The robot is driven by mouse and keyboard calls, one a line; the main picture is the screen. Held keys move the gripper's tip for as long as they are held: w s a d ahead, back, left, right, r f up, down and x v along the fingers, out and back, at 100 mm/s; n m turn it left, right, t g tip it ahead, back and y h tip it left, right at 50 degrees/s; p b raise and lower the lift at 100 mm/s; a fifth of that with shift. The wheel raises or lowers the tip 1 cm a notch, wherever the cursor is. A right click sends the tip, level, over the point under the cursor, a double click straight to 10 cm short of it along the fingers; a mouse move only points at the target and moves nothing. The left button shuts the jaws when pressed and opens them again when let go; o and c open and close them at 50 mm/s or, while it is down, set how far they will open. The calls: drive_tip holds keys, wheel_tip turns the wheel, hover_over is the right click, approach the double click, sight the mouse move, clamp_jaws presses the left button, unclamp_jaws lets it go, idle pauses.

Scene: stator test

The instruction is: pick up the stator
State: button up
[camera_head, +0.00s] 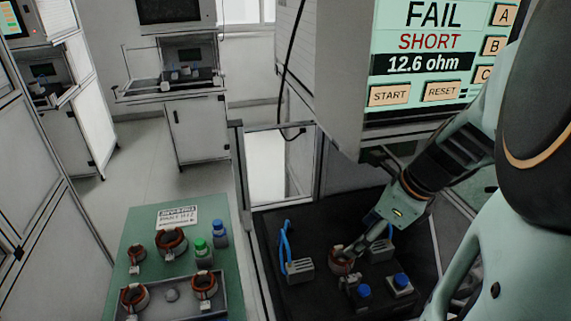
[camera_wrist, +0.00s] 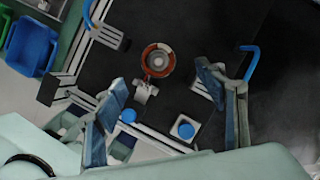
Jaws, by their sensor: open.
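A stator, a ring with copper-orange windings (camera_head: 341,267), is on the black test bed among the fixture parts. In the wrist view the stator (camera_wrist: 146,53) lies just beyond the fingertips, roughly centred between them. My gripper (camera_head: 353,247) reaches down over it from the upper right. In the wrist view my gripper (camera_wrist: 166,78) is open, with its two blue-grey fingers wide apart and nothing between them. A small grey metal piece (camera_wrist: 145,92) sits right beside the stator. In the head view, the fingers partly cover the stator, and I cannot tell whether they touch it.
Grey blocks, one with a blue hose (camera_head: 284,245), and blue-capped parts (camera_head: 401,282) crowd the bed. The tester screen (camera_head: 430,45) above reads FAIL, SHORT, 12.6 ohm. A green table (camera_head: 140,226) at left holds several other stators, capped bottles (camera_head: 203,252) and a grey tray (camera_head: 226,300).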

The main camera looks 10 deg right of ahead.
sight(342, 260)
drive_tip(key=shift+m, duration=0.6)
drive_tip(key=x, duration=0.3)
drive_tip(key=b+x, duration=0.1)
drive_tip(key=x, duration=0.3)
drive_tip(key=s+b+x, duration=0.1)
drive_tip(key=x, duration=0.2)
drive_tip(key=shift+d+f, duration=0.2)
drive_tip(key=shift+f, duration=0.35)
drive_tip(key=c, duration=1.7)
drive_tip(key=shift+r, duration=0.15)
